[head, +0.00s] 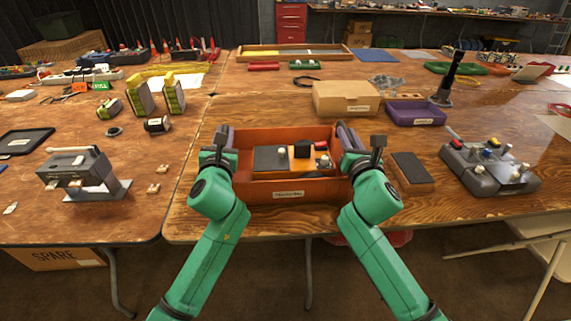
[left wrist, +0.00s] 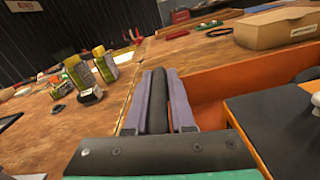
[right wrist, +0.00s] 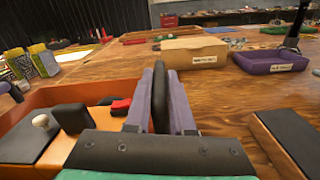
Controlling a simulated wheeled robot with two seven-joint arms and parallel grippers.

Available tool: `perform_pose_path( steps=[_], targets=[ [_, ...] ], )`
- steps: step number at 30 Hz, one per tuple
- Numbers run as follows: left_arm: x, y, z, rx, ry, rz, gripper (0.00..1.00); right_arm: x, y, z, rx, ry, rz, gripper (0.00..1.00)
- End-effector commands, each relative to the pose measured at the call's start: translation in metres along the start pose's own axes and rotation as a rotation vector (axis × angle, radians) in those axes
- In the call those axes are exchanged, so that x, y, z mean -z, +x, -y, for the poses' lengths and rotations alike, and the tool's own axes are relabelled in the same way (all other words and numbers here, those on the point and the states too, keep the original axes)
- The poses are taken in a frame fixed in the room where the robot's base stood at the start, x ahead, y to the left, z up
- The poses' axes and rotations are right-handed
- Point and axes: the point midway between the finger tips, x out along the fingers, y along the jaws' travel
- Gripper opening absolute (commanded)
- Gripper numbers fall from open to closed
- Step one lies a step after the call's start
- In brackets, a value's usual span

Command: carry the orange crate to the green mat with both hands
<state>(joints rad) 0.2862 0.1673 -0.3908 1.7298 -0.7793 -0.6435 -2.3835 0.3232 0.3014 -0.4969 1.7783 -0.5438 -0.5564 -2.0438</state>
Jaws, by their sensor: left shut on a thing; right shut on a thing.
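The orange crate (head: 262,137) is on or just above the wooden table near its front edge; I cannot tell if it touches. It has a white label on its front wall and holds a dark and orange device (head: 271,159) with a black block and a red part. My left gripper (head: 228,137) is shut on the crate's left wall, which also shows in the left wrist view (left wrist: 205,88). My right gripper (head: 349,135) is shut on its right wall, with the crate's orange rim showing in the right wrist view (right wrist: 75,94). I cannot make out a green mat for certain.
A cardboard box (head: 345,98) and a purple bin (head: 416,114) stand behind the crate to the right. A dark and orange block (head: 412,170) and a grey control box (head: 490,165) are at right. A grey device (head: 75,170) stands left. A green tray (head: 455,68) lies far right.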

Motion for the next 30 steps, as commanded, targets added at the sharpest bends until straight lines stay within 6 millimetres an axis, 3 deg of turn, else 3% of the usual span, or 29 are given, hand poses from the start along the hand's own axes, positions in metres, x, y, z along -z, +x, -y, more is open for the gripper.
perform_pose_path(
  steps=[30],
  targets=[
    [-0.0048,-0.0002,-0.0012,-0.001,0.003,0.005,0.0,-0.0048,0.0002,0.001,0.004,0.0,0.004,0.0]
  ],
)
